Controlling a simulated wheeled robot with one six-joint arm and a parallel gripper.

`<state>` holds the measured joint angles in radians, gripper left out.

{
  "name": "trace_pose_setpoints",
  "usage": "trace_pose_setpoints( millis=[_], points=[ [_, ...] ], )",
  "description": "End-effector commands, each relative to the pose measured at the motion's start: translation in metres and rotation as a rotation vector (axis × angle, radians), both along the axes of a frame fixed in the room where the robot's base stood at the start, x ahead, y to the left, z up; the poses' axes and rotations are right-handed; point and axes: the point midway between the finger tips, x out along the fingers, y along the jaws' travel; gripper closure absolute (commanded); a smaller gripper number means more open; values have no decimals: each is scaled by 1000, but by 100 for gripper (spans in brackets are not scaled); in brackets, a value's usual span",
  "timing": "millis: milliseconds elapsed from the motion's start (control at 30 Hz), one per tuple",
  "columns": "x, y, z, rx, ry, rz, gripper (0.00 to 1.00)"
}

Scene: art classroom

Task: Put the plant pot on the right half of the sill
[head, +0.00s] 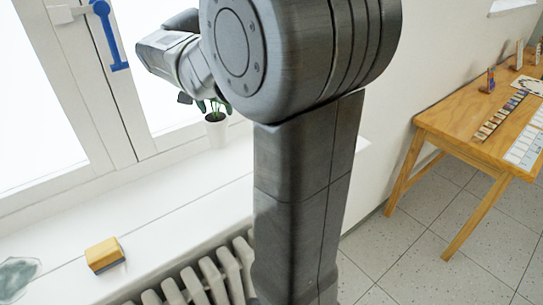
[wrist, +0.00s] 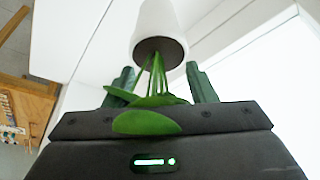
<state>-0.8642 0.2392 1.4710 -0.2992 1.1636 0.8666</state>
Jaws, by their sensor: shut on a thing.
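The plant pot (head: 215,133) is small and white with a green plant, and shows at the sill in the head view, left of my arm. In the wrist view the white pot (wrist: 160,32) is beyond the fingertips, with its dark soil and green leaves towards my gripper (wrist: 161,82). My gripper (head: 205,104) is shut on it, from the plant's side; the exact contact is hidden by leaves. The white sill (head: 165,205) runs under the window, and my arm hides part of its right side. I cannot tell whether the pot touches the sill.
A yellow and brown block (head: 105,255) and a teal glassy thing (head: 18,276) lie on the sill at left. A blue window handle (head: 110,38) sticks out above. A radiator (head: 205,282) is below. A wooden table (head: 455,125) stands at right.

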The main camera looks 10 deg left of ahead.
Motion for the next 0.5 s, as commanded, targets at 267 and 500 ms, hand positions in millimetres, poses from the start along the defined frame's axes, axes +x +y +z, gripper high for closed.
trace_pose_setpoints(
  millis=[267, 500],
  points=[
    [0, 0, -44, -4, 2, -1, 97],
    [0, 0, -70, -2, 2, -1, 97]
  ],
)
